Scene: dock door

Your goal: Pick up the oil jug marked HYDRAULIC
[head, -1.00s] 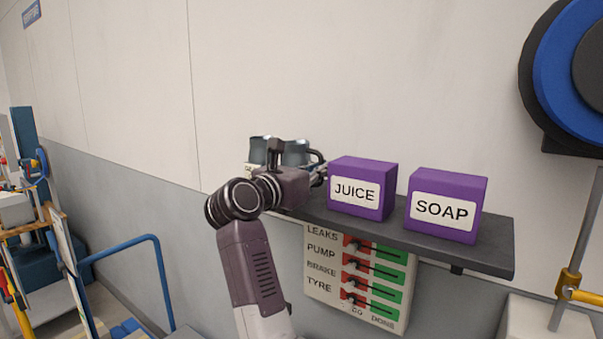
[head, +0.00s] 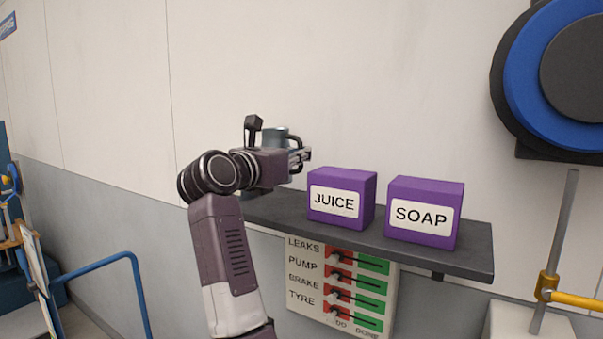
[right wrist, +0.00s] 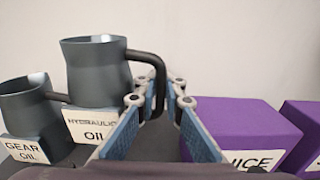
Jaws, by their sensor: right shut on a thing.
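The grey oil jug marked HYDRAULIC (right wrist: 97,75) stands upright at the left of the right wrist view, and its dark handle runs between my fingers. My right gripper (right wrist: 157,95) is shut on that handle. In the head view my right gripper (head: 302,157) is above the shelf, and only the top of the hydraulic jug (head: 274,132) shows behind it. A second grey jug marked GEAR OIL (right wrist: 28,108) sits lower, to the left of the hydraulic jug in the right wrist view. My arm hides it in the head view. My left gripper is not in view.
The dark wall shelf (head: 440,255) carries a purple JUICE box (head: 340,181) and a purple SOAP box (head: 425,190) to the right of my gripper. A switch panel (head: 340,290) hangs below. A blue reel (head: 545,85) is at upper right. The wall above the shelf is clear.

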